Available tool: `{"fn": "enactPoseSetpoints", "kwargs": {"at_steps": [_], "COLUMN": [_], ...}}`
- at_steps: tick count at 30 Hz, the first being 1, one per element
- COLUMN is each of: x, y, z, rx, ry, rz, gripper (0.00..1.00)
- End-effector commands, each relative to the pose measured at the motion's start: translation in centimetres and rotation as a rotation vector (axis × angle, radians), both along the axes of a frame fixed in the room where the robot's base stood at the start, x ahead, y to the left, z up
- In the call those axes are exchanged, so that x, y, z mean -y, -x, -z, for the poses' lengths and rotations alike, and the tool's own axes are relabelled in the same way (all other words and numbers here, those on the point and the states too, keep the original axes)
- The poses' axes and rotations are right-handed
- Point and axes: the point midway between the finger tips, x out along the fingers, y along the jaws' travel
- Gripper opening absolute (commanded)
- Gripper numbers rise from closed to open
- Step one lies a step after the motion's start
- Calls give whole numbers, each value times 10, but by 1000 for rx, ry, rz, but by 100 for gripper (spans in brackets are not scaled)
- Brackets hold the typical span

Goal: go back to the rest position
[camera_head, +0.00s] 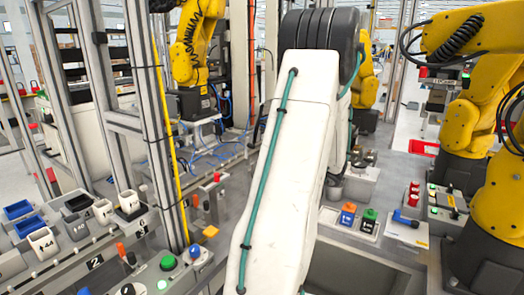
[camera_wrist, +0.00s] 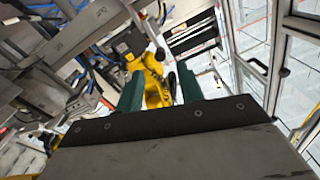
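My gripper (camera_wrist: 159,84) shows in the wrist view as two green fingers standing apart behind a dark mounting plate. It is open, and nothing is held between the fingers. Through the gap I see a yellow robot arm (camera_wrist: 156,92) farther off. In the head view my white arm with a green cable rises through the middle to a black joint at the top. My gripper is not visible there, and my arm hides part of the work area behind it.
Yellow robot arms stand at the right (camera_head: 488,100) and back left (camera_head: 192,45). A metal frame post (camera_head: 153,120) rises left of my arm. A control panel (camera_head: 90,240) with buttons and small bins fills the lower left. Blue and green blocks (camera_head: 358,218) sit right of my arm.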

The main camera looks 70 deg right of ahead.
Motion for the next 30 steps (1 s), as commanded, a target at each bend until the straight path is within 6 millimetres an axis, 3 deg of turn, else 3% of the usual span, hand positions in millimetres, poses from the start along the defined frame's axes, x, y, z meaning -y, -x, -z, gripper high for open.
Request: {"fn": "enactPoseSetpoints", "kwargs": {"at_steps": [6,24,30], "x": [-3,-3,-9], "y": [15,14,13], "z": [1,1,9], "rx": [-1,1,8], "ry": [0,-9,-228], "rz": [1,-1,-30], "gripper": [38,38,38]}}
